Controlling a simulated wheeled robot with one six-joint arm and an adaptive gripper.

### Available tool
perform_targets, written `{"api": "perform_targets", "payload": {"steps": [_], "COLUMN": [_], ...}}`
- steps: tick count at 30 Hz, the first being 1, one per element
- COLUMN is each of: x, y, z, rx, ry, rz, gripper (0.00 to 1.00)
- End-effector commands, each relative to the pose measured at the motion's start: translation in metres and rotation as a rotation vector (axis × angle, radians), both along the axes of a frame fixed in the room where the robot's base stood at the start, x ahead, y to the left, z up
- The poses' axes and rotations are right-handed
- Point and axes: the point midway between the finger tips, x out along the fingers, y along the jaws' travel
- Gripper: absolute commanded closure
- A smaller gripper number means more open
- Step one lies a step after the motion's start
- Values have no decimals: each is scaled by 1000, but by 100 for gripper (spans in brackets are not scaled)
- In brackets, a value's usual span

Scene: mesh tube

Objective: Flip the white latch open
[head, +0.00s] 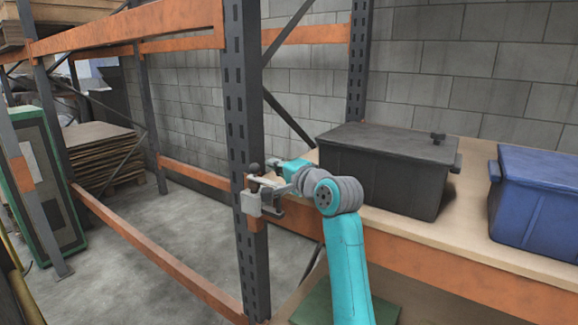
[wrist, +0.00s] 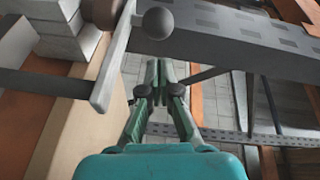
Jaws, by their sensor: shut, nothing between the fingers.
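My gripper (wrist: 158,70) is shut and empty. Its green fingertips meet just below the ball knob and right of the lever in the picture; I cannot tell whether they touch either. In the head view my gripper is close to the latch at the post, and its fingertips are hard to make out.
The dark perforated post (head: 248,120) stands beside the latch. A wooden shelf (head: 385,218) to the right holds a black lidded box (head: 385,175) and a blue box (head: 540,205). Orange beams (head: 160,255) cross left of the post; bare floor lies behind them.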

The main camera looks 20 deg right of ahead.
Motion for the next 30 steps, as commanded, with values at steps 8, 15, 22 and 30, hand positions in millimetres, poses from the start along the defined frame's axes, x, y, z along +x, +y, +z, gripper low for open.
{"api": "perform_targets", "payload": {"steps": [8,15,22,30], "x": [-1,-1,-1,-2], "y": [16,16,16,17], "z": [-3,-3,-3,-3], "rx": [0,0,0,0], "ry": [0,0,0,1], "rz": [-1,-2,12,62], "gripper": [100,100,100,100]}}
